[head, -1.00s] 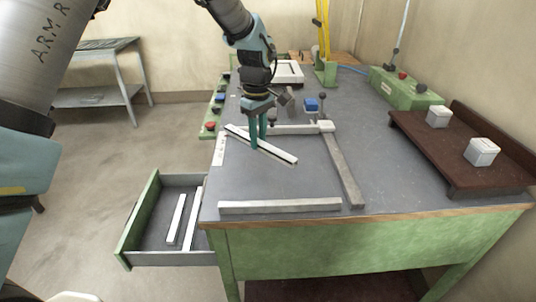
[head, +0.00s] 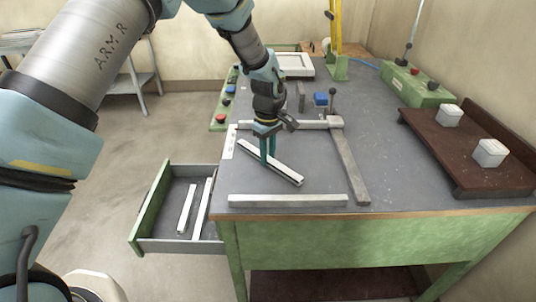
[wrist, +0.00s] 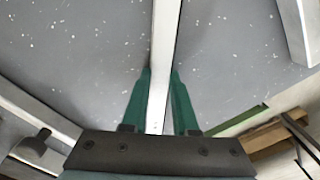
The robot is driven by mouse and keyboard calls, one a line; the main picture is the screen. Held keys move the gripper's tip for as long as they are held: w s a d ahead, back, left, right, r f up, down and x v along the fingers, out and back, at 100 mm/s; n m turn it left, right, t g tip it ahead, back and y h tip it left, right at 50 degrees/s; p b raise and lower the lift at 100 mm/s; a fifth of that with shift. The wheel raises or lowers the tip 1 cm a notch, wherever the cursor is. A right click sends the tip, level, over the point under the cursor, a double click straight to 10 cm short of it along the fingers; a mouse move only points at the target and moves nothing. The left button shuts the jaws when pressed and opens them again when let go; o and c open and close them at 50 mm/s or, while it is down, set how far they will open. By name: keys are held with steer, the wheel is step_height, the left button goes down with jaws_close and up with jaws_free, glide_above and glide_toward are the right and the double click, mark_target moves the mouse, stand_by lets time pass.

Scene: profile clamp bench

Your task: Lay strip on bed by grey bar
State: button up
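My gripper (head: 267,163) is shut on a white strip (head: 287,173), with one green finger on each side of it. In the wrist view the strip (wrist: 163,50) runs straight out between the fingertips. The strip is slanted in the head view, its near end to the right, low over the grey bed (head: 315,165); I cannot tell whether it touches. A loose-looking grey bar (head: 288,201) lies along the bed's front edge, apart from the strip. A second grey bar (head: 350,168) runs front to back on the right, meeting a back bar (head: 300,125).
An open drawer (head: 150,205) at the left holds two white strips (head: 186,209). A knobbed lever (head: 332,101) and a blue block (head: 321,99) stand behind the back bar. A brown board (head: 470,155) with two white blocks is at right.

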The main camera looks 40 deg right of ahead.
steer(key=o, duration=0.4)
steer(key=shift+r, duration=0.1)
step_height(320, 180, up, 12)
steer(key=b, duration=0.4)
steer(key=w+a+r, duration=0.1)
steer(key=w+a, duration=0.4)
steer(key=a, duration=0.6)
steer(key=w+a, duration=0.6)
steer(key=a, duration=0.4)
steer(key=s+a, duration=0.2)
steer(key=a, duration=0.7)
steer(key=s+a+m+t, duration=0.1)
steer(key=s+a, duration=0.1)
steer(key=a, duration=0.7)
steer(key=s+a+f+m, duration=0.1)
steer(key=s+a, duration=0.2)
steer(key=a, duration=0.6)
steer(key=shift+t, duration=0.3)
